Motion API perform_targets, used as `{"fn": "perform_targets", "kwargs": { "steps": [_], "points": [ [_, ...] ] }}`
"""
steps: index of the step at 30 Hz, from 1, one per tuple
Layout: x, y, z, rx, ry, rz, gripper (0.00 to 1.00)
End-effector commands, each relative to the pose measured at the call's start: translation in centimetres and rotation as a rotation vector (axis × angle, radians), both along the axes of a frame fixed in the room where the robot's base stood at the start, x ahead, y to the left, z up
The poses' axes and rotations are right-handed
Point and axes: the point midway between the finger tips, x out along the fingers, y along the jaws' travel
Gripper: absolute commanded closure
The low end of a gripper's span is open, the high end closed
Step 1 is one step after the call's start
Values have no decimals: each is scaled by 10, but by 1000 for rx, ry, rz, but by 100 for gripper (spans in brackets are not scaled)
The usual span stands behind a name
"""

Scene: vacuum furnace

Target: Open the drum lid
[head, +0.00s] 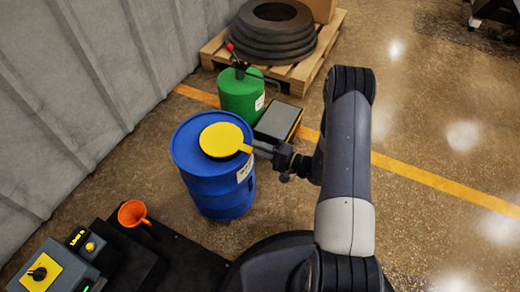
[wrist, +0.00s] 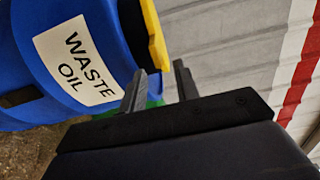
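The blue drum (head: 213,183) stands upright on the floor, with a round yellow lid (head: 222,138) lying flat on its top. The lid has a tab pointing right, toward my gripper (head: 256,149). In the wrist view the drum (wrist: 25,70) fills the left side with its "WASTE OIL" label, and the lid's yellow edge (wrist: 154,38) shows beside it. My gripper (wrist: 161,72) has its two fingers apart there, with the end of the yellow edge near the gap between the tips. I cannot tell whether they touch it.
A green canister (head: 241,95) with a pump lever and a grey-topped box (head: 278,121) stand close behind the drum. A pallet (head: 304,72) holds stacked dark rings. An orange funnel (head: 132,213) is at front left.

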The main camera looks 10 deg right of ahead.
Motion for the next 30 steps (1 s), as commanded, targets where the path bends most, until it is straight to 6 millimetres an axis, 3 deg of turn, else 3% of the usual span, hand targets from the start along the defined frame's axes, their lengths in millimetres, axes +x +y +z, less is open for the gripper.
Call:
{"fn": "perform_targets", "kwargs": {
  "steps": [8, 19, 30],
  "points": [
    [1, 1, 0, 0, 0, -1, 70],
    [1, 1, 0, 0, 0, -1, 99],
    [1, 1, 0, 0, 0, -1, 100]
  ]
}}
